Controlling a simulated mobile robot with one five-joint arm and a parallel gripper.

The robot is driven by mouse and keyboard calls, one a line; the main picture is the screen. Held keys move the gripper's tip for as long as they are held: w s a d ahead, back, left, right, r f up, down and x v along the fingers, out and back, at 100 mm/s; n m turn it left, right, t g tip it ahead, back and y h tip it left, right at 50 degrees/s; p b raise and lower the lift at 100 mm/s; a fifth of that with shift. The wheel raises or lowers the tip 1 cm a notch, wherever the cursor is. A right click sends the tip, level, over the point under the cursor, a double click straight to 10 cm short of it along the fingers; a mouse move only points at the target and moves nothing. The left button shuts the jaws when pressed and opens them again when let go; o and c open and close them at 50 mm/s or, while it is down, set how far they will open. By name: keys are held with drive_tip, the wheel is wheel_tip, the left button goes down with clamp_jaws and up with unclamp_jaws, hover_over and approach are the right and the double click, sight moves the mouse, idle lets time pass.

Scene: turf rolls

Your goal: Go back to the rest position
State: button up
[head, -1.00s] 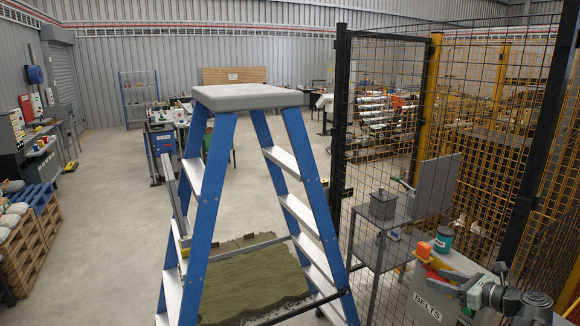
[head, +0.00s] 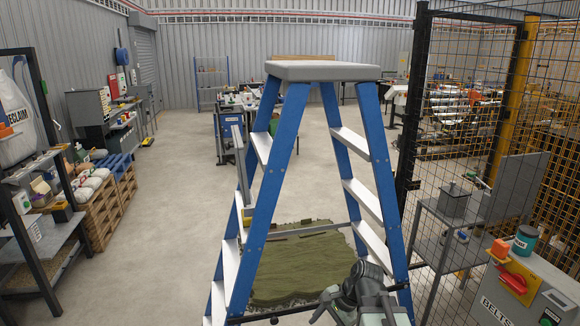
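My gripper (head: 340,300) shows at the bottom of the head view, right of centre, at the end of my grey arm. It is low in front of the blue stepladder's right legs and the green turf (head: 300,265). I see no object clearly held. It is well left of the red handle (head: 512,283) on the yellow panel of the belts box.
A blue stepladder (head: 268,185) stands close in front, over the turf. The belts box (head: 530,295), a grey cart (head: 425,235) and mesh fencing (head: 470,110) are at right. Shelving (head: 40,255) and wooden crates (head: 100,215) line the left. The floor (head: 180,230) between is clear.

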drive_tip(key=s+d+f+n+g+h, duration=0.1)
drive_tip(key=s+d+f+n+h, duration=0.1)
drive_tip(key=d+n, duration=0.5)
drive_tip(key=s+n+h, duration=0.1)
drive_tip(key=n+h, duration=0.1)
drive_tip(key=n, duration=0.1)
drive_tip(key=shift+s+d+f+n+h, duration=0.2)
drive_tip(key=shift+d+n+h, duration=0.1)
drive_tip(key=shift+h, duration=0.1)
